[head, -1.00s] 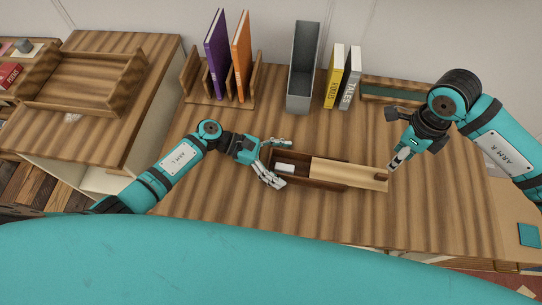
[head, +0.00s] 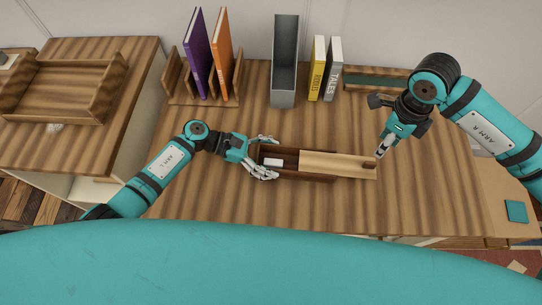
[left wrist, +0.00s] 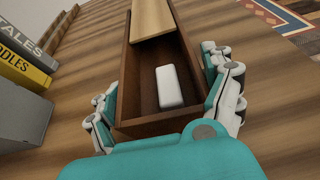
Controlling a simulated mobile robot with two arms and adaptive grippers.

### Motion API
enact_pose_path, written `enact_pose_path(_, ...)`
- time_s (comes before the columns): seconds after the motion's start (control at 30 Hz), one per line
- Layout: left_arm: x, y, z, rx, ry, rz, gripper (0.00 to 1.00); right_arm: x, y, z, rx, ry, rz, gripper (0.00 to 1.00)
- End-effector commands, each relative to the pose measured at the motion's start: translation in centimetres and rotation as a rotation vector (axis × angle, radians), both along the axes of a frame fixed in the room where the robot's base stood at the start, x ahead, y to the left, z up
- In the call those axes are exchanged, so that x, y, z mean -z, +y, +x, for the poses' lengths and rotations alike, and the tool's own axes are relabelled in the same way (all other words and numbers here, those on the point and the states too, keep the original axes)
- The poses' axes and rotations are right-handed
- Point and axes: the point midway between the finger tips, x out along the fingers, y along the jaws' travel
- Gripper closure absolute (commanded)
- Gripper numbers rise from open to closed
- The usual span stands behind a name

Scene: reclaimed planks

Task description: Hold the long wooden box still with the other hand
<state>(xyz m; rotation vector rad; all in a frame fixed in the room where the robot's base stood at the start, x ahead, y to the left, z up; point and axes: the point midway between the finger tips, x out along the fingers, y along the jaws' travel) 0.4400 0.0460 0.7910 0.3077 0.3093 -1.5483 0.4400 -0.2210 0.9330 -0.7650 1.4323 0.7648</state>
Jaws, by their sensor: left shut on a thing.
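The long wooden box (head: 300,177) lies on the desk, dark brown and partly uncovered. Its pale lid (head: 338,163) sticks out past the box's right end and has a small dark knob (head: 370,163). A white block (head: 272,162) lies inside the open left part. My left gripper (head: 271,157) is shut on the box's left end, with fingers on both long sides. The left wrist view shows the box (left wrist: 128,80), the block (left wrist: 170,87) and the lid (left wrist: 152,18). My right gripper (head: 381,150) is close to the knob; I cannot tell whether they touch.
Behind the box stand a wooden rack (head: 175,83) with purple and orange books, a grey holder (head: 285,60), and yellow (head: 317,68) and grey (head: 333,69) books. A wooden tray (head: 68,88) is on the left cabinet. The desk (head: 230,207) in front is clear.

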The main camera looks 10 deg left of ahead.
Motion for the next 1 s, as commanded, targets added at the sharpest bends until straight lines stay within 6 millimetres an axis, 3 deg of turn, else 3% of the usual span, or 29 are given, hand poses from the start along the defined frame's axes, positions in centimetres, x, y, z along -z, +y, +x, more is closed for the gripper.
enact_pose_path(0.47,0.0,0.0,0.0,0.0,-0.001,-0.001,0.58,0.0,0.0,0.0,0.0,0.0,0.0,0.62)
enact_pose_path(0.8,0.0,0.0,0.0,0.0,-0.001,-0.001,0.58,0.0,0.0,0.0,0.0,0.001,0.001,1.0)
enact_pose_path(1.0,0.0,0.0,0.0,0.0,-0.001,-0.001,0.58,1.1,-1.3,-0.2,-0.057,0.065,0.059,1.0)
